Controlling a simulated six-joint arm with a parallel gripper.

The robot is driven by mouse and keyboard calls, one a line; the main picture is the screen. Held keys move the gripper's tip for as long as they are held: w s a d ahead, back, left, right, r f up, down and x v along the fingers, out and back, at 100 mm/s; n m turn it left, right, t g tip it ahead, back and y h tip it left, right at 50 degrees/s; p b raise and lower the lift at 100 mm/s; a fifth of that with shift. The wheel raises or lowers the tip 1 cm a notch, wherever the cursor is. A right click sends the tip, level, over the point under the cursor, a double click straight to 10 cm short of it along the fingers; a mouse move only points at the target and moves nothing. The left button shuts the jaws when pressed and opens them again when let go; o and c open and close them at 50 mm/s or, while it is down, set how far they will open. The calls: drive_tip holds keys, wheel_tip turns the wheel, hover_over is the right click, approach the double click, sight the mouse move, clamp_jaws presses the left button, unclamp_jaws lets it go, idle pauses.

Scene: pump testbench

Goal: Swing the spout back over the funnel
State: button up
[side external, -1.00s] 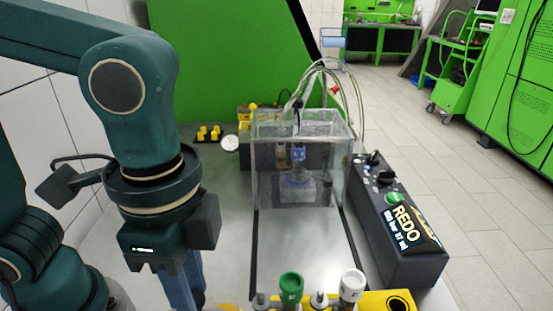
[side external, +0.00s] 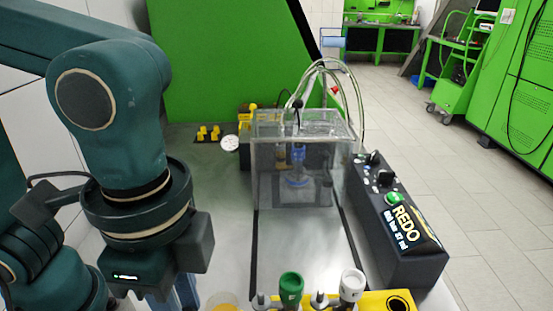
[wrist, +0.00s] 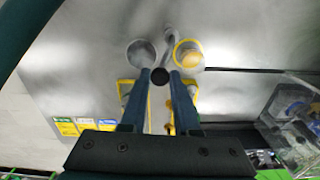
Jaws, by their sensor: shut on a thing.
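In the wrist view my gripper (wrist: 160,78) points down with its two blue fingers around a small black round knob (wrist: 160,76), and it is shut on it. A curved grey tube, which looks like the spout (wrist: 168,38), runs just beyond the knob. It lies between two round vessels. The left one is a grey round cup (wrist: 141,53), perhaps the funnel; the right one has a yellow rim (wrist: 187,53) and amber contents. Neither is clearly under the spout's end. In the side view my fingers (side external: 185,291) run off the bottom edge, and the knob and spout are hidden.
A clear box with hoses (side external: 300,160) stands mid-bench. Green-capped (side external: 291,286) and white-capped (side external: 352,284) fittings stand at the front by a yellow plate (side external: 385,301).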

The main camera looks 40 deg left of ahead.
drive_tip(key=shift+s, duration=0.25)
drive_tip(key=shift+s+d, duration=0.15)
drive_tip(key=shift+s, duration=0.35)
drive_tip(key=o, duration=1.5)
drive_tip(key=shift+r, duration=3)
